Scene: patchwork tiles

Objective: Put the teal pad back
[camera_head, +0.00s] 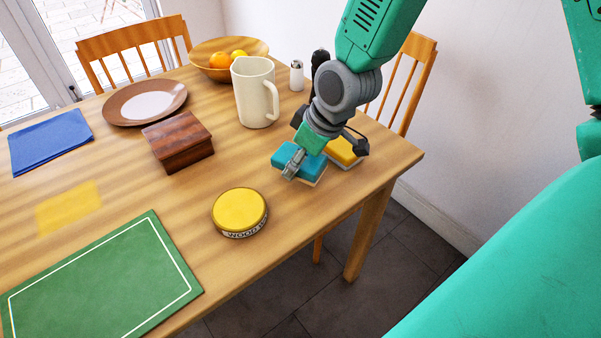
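The teal pad (311,171) is a small block with a pale underside, near the right end of the wooden table. A yellow pad (341,152) of similar look lies right beside it, partly hidden by my gripper. My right gripper (293,166) comes down from above at the teal pad, with a silver finger in front of the pad's top. The other fingertip is hidden, so I cannot tell whether the fingers grip the pad or only touch it. The pad appears to rest on or just above the table. My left gripper is not in view.
A yellow round tin (240,212) stands left of the pads. A dark wooden box (178,141), a cream mug (255,92) and a white shaker (297,76) stand farther back. A yellow patch (69,207) marks the tabletop near a green mat (100,285). The table's right edge is close.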

